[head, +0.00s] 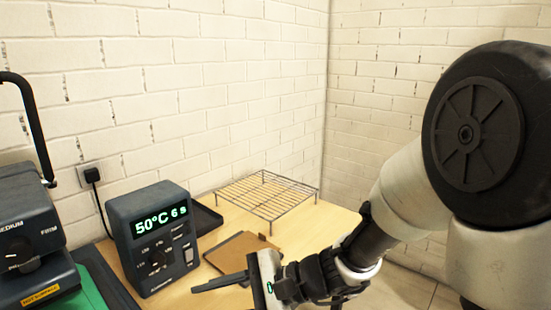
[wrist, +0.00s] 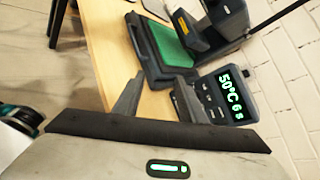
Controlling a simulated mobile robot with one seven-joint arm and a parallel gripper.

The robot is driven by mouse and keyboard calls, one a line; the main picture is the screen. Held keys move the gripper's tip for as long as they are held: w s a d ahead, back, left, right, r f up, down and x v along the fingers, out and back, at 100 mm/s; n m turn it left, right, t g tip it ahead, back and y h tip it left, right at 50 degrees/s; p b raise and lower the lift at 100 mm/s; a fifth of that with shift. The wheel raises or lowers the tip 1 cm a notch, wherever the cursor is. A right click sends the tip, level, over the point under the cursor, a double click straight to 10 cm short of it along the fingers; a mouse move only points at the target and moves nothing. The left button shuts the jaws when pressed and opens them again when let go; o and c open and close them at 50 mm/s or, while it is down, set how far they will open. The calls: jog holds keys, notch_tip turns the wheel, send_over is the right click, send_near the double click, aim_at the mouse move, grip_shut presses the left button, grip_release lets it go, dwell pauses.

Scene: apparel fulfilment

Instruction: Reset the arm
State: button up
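My gripper (head: 200,287) is in the lower middle of the head view, over the front part of the wooden table (head: 215,240). One dark finger points left there; the other is not clearly seen. In the wrist view my gripper (wrist: 158,88) shows two dark fingers standing apart with nothing between them. My arm comes in from the right side of the head view, bent down toward the table.
A control box (head: 150,240) reads 50°C 6 s. Left of it stands a heat press (head: 32,245) with a green pad (head: 100,280). A wire rack (head: 268,193), a dark tray (head: 207,218) and a brown board (head: 240,247) are on the table. Brick walls close off the back.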

jog(key=s+d+r+n+t+h, duration=0.2)
jog(key=s+d+r+n+h, duration=0.15)
jog(key=d, duration=0.45)
jog(key=s+d+r+n+t+h, duration=0.1)
jog(key=s+d+r+n+h, duration=0.15)
jog(key=d+h, duration=0.45)
jog(key=s+d+r+n+t+h, duration=0.2)
jog(key=d+n+h, duration=0.15)
jog(key=d, duration=0.65)
notch_tip(320, 180, up, 16)
jog(key=d+n+p, duration=0.1)
jog(key=p, duration=1.5)
jog(key=shift+y, duration=0.3)
jog(key=shift+d+r+p, duration=0.1)
jog(key=shift+r+p, duration=0.15)
jog(key=shift+p, duration=0.1)
jog(key=shift+c, duration=0.8)
